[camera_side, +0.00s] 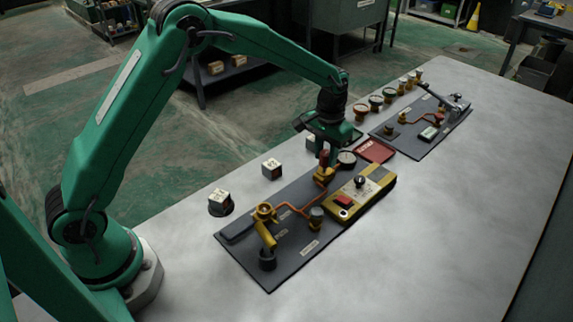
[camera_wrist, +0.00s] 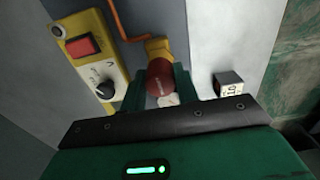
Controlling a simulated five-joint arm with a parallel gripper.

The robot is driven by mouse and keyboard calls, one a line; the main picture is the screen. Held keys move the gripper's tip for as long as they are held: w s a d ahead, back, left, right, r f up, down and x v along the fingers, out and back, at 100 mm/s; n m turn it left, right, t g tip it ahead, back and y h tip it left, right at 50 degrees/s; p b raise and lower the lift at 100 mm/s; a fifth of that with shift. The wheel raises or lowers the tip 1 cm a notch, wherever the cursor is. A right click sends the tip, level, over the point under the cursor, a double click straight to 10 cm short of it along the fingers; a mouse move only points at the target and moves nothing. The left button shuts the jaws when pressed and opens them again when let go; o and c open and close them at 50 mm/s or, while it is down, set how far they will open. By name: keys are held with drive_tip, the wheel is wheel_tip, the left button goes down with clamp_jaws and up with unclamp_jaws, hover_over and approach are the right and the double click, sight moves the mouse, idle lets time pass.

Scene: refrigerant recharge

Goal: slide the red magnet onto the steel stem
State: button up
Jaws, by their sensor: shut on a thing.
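The red magnet (camera_side: 323,159) is between the fingers of my gripper (camera_side: 324,153), over a brass valve fitting (camera_side: 324,175) on the near dark board. In the wrist view the red magnet (camera_wrist: 160,77) sits between the two green fingers of my gripper (camera_wrist: 158,90), which are shut on it. The brass fitting (camera_wrist: 157,47) is right beside the magnet there, in line with it. The steel stem is not visible; the magnet and fitting hide that spot. I cannot tell whether the magnet is around the stem or only above it.
A yellow device (camera_side: 361,192) with a red button and black knob lies close to the fitting. Copper pipe (camera_side: 292,208) runs along the board (camera_side: 270,277). White cubes (camera_side: 271,168) stand left, a red tray (camera_side: 375,151) behind. The right side of the table is clear.

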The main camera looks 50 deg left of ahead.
drive_tip(key=shift+f, duration=1.1)
idle(0.3)
drive_tip(key=o, duration=1.3)
drive_tip(key=shift+o, duration=0.2)
drive_tip(key=shift+r, duration=3.5)
drive_tip(key=shift+r, duration=0.1)
